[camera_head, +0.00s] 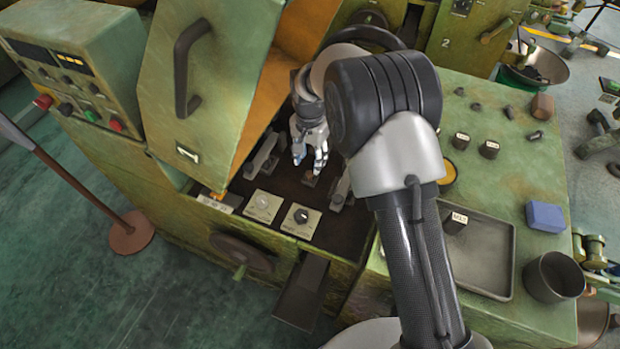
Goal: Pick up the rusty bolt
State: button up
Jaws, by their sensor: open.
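My gripper (308,165) is open and points down into the dark bay of the green machine, under its raised cover. A small brown piece, which looks like the rusty bolt (310,180), lies on the dark bed just below my fingertips. It is too small to make out its shape, and I cannot tell whether a finger touches it. My own arm hides part of the bay to the right of the gripper.
Metal blocks (262,156) stand close beside the gripper in the bay. The raised green cover (205,75) rises at left. At right, a metal tray (490,255), a blue block (545,216) and a dark cup (553,277) stand on the green top.

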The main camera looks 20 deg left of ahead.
aim_at(310, 173)
notch_tip(310, 173, down, 7)
jog(key=b, duration=0.2)
jog(key=shift+w+b, duration=0.1)
jog(key=shift+b, duration=0.2)
jog(key=shift+r, duration=0.1)
jog(key=shift+c, duration=0.3)
grip_shut()
